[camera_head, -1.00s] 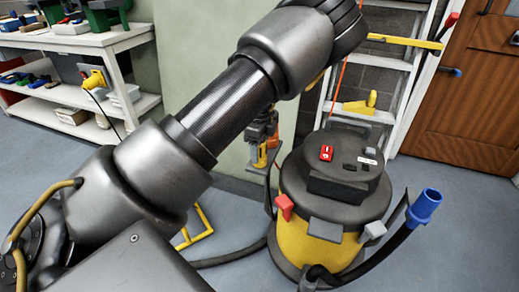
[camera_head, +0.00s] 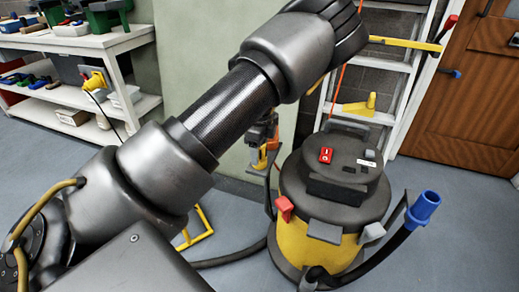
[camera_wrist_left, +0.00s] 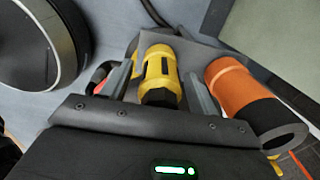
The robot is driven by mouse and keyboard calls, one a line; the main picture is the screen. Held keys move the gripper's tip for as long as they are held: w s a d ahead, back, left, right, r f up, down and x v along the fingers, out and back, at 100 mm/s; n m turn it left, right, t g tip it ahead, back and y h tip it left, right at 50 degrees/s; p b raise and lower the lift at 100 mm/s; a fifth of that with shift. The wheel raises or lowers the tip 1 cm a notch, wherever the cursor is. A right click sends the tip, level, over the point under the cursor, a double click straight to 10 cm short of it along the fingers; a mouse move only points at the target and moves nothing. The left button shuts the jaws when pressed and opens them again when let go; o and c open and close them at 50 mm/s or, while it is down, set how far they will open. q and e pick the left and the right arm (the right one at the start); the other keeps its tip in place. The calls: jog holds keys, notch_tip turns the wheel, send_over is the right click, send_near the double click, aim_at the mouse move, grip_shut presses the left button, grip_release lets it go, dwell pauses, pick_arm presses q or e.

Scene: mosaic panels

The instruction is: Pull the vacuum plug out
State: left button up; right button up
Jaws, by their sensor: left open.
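The yellow plug (camera_wrist_left: 160,72) with a black rear end sits against a grey box (camera_wrist_left: 205,60) in the left wrist view. My left gripper (camera_wrist_left: 160,76) is open, with one finger on each side of this plug. I cannot tell whether either finger touches it. In the head view the yellow plug (camera_head: 259,159) shows low on the wall, partly hidden by my left arm. The yellow and black vacuum (camera_head: 318,245) stands to its right. My right gripper is in neither view.
An orange and black cylinder (camera_wrist_left: 250,98) is close beside the right finger. A ladder (camera_head: 385,83) leans behind the vacuum. Shelves (camera_head: 128,42) with tools stand at the left. A black hose (camera_head: 232,258) lies on the floor.

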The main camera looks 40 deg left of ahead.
pick_arm(q)
jog(key=shift+p, duration=0.4)
dwell(0.3)
jog(key=shift+c, duration=0.3)
jog(key=c, duration=1.2)
jog(key=shift+c, duration=0.2)
jog(key=shift+r, duration=0.15)
jog(key=shift+r+p, duration=2.85)
jog(key=shift+p, duration=0.15)
jog(key=shift+r, duration=0.1)
